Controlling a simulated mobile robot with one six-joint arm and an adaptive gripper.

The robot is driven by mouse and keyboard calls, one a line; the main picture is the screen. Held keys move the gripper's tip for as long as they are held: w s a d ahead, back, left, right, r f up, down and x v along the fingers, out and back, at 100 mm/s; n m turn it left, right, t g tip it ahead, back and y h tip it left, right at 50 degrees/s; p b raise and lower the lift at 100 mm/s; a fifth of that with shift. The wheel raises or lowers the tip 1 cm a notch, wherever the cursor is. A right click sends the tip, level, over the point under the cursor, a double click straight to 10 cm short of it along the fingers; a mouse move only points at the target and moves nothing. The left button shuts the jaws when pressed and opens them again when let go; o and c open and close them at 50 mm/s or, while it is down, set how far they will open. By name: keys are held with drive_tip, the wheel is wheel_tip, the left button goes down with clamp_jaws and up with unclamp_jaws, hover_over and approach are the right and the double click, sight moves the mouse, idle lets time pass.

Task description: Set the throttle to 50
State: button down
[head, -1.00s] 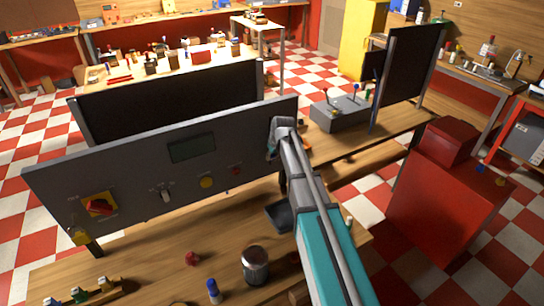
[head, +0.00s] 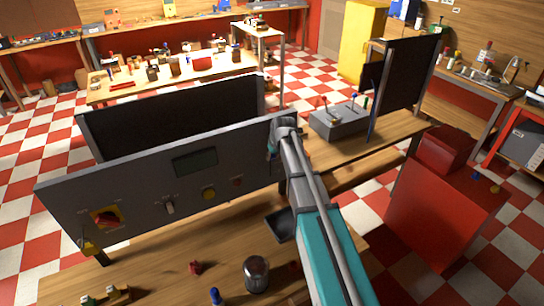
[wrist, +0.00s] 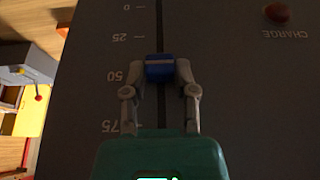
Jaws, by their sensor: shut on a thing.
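In the wrist view the throttle is a blue slider knob (wrist: 159,68) on a dark vertical slot in the grey panel (wrist: 235,100). The scale beside it reads 0, 25, 50 and 75, printed upside down in this view. The knob sits close to the 50 mark (wrist: 116,76), slightly toward the 25 side as seen here. My gripper (wrist: 160,70) is shut on the knob, one finger on each side. In the head view my gripper (head: 273,148) is at the right end of the control panel (head: 130,190), and my arm hides the throttle.
A metal cup (head: 257,273) and small parts lie on the bench in front. A red cabinet (head: 445,210) stands at right.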

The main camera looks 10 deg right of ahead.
drive_tip(key=shift+c, duration=2)
unclamp_jaws()
drive_tip(key=s+f+m+g+b, duration=0.1)
drive_tip(key=s+f+b, duration=0.4)
drive_tip(key=s, duration=0.9)
drive_tip(key=s+f+m+g+h+b, duration=0.1)
drive_tip(key=s+f, duration=0.5)
drive_tip(key=s, duration=0.9)
drive_tip(key=m+g+b, duration=0.1)
drive_tip(key=g+b, duration=0.1)
drive_tip(key=b, duration=0.1)
drive_tip(key=shift+s+m+b, duration=0.3)
drive_tip(key=shift+b, duration=0.1)
drive_tip(key=shift+a+f, duration=0.1)
